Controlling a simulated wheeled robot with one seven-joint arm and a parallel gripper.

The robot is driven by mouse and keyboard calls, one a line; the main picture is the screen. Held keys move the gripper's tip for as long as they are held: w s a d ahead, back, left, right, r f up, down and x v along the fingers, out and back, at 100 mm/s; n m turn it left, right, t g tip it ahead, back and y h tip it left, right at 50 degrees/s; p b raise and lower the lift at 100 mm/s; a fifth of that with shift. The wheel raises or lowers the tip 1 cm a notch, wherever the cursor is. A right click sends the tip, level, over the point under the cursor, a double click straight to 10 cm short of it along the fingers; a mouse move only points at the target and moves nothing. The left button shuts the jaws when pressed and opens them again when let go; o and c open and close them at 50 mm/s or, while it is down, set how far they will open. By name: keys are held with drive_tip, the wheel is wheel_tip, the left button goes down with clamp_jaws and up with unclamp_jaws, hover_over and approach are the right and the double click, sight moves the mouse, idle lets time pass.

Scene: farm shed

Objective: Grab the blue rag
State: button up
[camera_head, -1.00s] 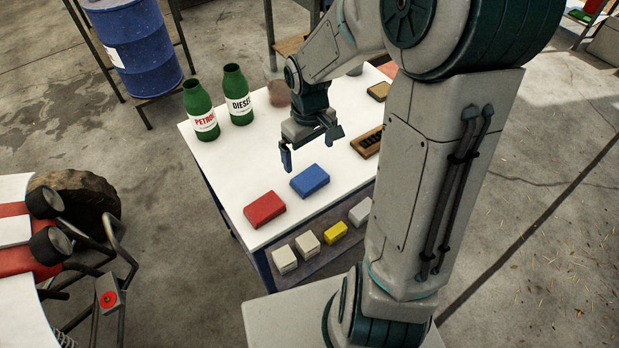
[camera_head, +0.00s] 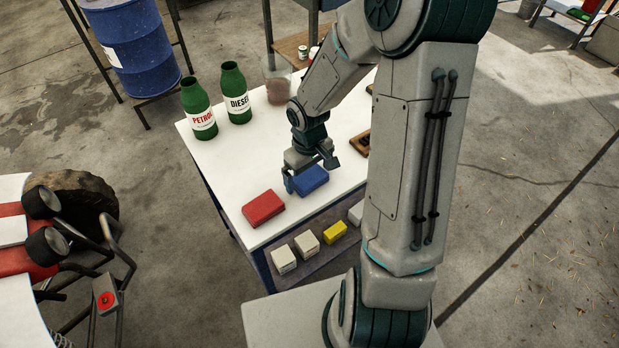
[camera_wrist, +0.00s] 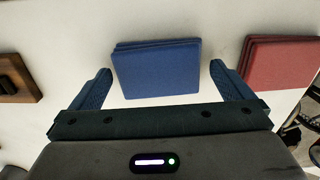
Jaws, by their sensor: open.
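The blue rag (camera_head: 312,180) is a folded block lying on the white table, to the right of a red rag (camera_head: 263,208). My gripper (camera_head: 311,177) is just above the blue rag, and its fingers hide part of it. In the wrist view my gripper (camera_wrist: 161,84) is open and empty. There the blue rag (camera_wrist: 157,69) lies ahead of and partly between the two fingers, with a gap on each side. The red rag (camera_wrist: 281,70) is beyond the right finger in that view.
Green petrol (camera_head: 198,108) and diesel (camera_head: 236,93) bottles stand at the table's back left. A wooden-framed item (camera_head: 361,143) lies right of the blue rag, partly hidden by my arm. Yellow (camera_head: 334,232) and whitish blocks sit on a lower shelf. White tabletop (camera_head: 237,160) is clear behind the rags.

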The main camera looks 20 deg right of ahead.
drive_tip(key=shift+c, duration=0.3)
drive_tip(key=c, duration=0.8)
drive_tip(key=shift+r, duration=0.15)
